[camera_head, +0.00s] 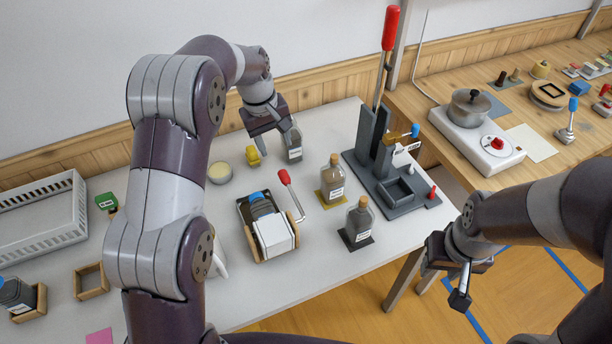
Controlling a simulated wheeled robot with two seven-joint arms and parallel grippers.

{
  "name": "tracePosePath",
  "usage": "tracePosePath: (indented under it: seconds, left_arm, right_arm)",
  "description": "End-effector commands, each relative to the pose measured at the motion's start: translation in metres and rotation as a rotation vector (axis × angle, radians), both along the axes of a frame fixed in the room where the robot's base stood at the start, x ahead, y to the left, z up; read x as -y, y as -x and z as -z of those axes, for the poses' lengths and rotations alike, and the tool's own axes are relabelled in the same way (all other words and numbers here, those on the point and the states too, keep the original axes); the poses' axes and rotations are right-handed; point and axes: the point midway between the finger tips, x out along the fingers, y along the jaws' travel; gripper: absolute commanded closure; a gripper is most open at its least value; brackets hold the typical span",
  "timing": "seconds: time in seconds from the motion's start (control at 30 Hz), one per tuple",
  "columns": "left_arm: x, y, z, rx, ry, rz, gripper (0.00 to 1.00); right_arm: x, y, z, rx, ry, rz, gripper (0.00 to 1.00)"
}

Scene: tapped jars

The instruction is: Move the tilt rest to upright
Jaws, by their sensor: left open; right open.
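The tilt rest (272,236) appears to be the white block between round wooden sides on the white table, with a red-knobbed crank (285,178) on its right. A blue-capped dark piece (259,203) lies tilted at its back end; whether it is a jar I cannot tell. My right gripper (461,284) is open and empty, off the table's right front edge, apart from the rest.
Two corked or capped bottles (333,181) (359,220) stand right of the rest. A dark fixture (362,160) with a tall red-handled lever is at the back right. A yellow piece (252,156) and round dish (220,173) sit behind. A white crate (40,225) is far left.

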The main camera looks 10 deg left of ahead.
Motion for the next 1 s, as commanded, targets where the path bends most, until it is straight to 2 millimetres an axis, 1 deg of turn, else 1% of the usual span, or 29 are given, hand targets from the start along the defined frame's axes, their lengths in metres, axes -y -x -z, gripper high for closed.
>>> tracePosePath:
  seconds: [0.07, 0.17, 0.3, 0.4, 0.5, 0.63, 0.87, 0.9, 0.97, 1.0]
  left_arm:
    - [0.002, 0.000, 0.012, -0.004, 0.000, -0.003, 0.47]
    - [0.005, -0.002, 0.035, -0.005, -0.001, -0.002, 0.47]
    - [0.009, -0.005, 0.071, -0.003, -0.002, -0.001, 0.47]
    - [0.012, -0.007, 0.093, -0.001, -0.002, -0.001, 0.47]
    - [0.014, -0.010, 0.108, 0.002, -0.001, 0.000, 0.47]
    - [0.016, -0.011, 0.119, 0.003, -0.002, 0.000, 0.47]
    - [0.016, -0.011, 0.121, 0.005, -0.002, 0.000, 0.47]
    - [0.016, -0.011, 0.121, 0.005, -0.002, 0.000, 0.51]
    - [0.016, -0.011, 0.121, 0.005, -0.002, 0.000, 0.70]
    - [0.016, -0.011, 0.121, 0.005, -0.002, 0.000, 0.83]
  right_arm:
    - [0.000, 0.000, -0.002, 0.000, 0.000, 0.000, 0.57]
    - [0.000, 0.000, -0.005, 0.000, 0.000, 0.000, 0.57]
    - [0.000, 0.000, -0.010, 0.000, 0.000, 0.000, 0.57]
    - [0.000, 0.000, -0.013, 0.000, 0.000, 0.000, 0.57]
    - [0.000, 0.000, -0.015, 0.000, 0.000, 0.000, 0.57]
    - [0.000, 0.000, -0.015, 0.000, 0.000, 0.000, 0.57]
    - [0.000, 0.000, -0.015, 0.000, 0.000, 0.000, 0.57]
    - [0.000, 0.000, -0.015, 0.000, 0.000, 0.000, 0.57]
    - [0.000, 0.000, -0.015, 0.000, 0.000, 0.000, 0.57]
    - [0.000, 0.000, -0.015, 0.000, 0.000, 0.000, 0.57]
